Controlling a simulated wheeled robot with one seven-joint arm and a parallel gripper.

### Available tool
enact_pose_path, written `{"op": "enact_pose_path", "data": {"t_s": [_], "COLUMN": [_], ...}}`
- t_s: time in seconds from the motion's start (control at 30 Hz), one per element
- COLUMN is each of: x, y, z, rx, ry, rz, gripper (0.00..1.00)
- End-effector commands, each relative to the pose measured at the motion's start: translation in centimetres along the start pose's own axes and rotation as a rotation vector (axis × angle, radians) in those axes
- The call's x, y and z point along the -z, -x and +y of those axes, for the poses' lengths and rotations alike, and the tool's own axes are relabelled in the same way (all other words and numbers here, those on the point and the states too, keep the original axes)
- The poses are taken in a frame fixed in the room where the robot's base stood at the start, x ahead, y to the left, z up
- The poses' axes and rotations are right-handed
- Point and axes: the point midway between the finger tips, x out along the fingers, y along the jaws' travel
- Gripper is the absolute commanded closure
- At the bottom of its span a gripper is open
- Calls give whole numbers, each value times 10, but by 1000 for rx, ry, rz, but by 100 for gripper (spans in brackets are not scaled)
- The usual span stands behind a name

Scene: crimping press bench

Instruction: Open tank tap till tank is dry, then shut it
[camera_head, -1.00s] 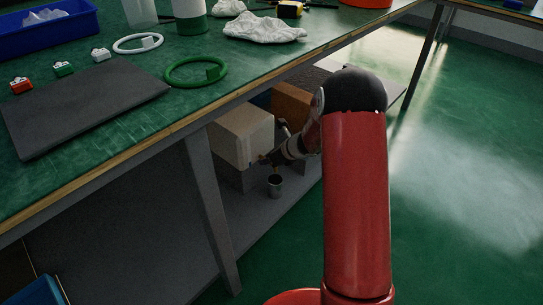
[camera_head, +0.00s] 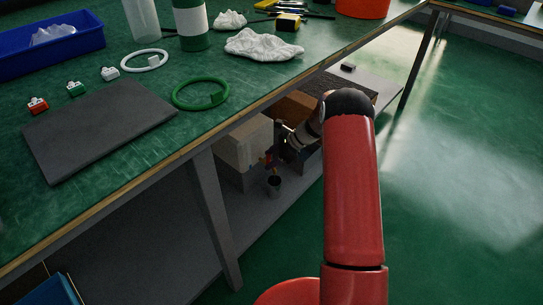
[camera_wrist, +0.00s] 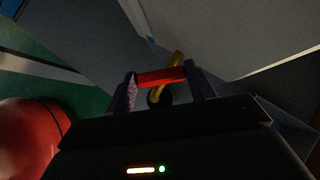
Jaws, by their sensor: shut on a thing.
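The pale tank (camera_head: 246,145) stands on a block on the shelf under the bench. Its tap (camera_head: 268,161) shows as a small red and yellow patch at its lower front. In the wrist view, my gripper (camera_wrist: 163,80) is shut on the tap's red handle (camera_wrist: 161,76), one finger at each end. A yellow spout (camera_wrist: 178,60) shows behind the handle. A small grey cup (camera_head: 274,185) stands on the shelf below the tap. My arm partly hides the area right of the tap. The tank's water level and any flow cannot be seen.
A brown box (camera_head: 297,107) stands behind the tank. The bench top (camera_head: 150,105) overhangs the shelf (camera_head: 255,222), and a grey bench leg (camera_head: 215,215) stands to the left. The green floor (camera_head: 450,180) at right is clear.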

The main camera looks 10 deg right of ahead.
Motion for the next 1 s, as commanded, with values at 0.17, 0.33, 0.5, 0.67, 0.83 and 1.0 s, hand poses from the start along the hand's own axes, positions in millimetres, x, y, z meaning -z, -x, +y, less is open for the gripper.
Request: {"op": "enact_pose_path", "data": {"t_s": [0.17, 0.33, 0.5, 0.67, 0.83, 1.0], "x": [0, 0, 0, -1, -1, -1], "y": [-1, -1, 0, 0, 0, 0], "z": [-2, -3, -3, -3, -3, -3], "rx": [-83, -137, -167, -178, -180, -179], "ry": [83, 137, 168, 179, 180, 180], "rz": [-1, -1, -1, -2, -2, -3], "gripper": [68, 68, 68, 68, 68, 68]}}
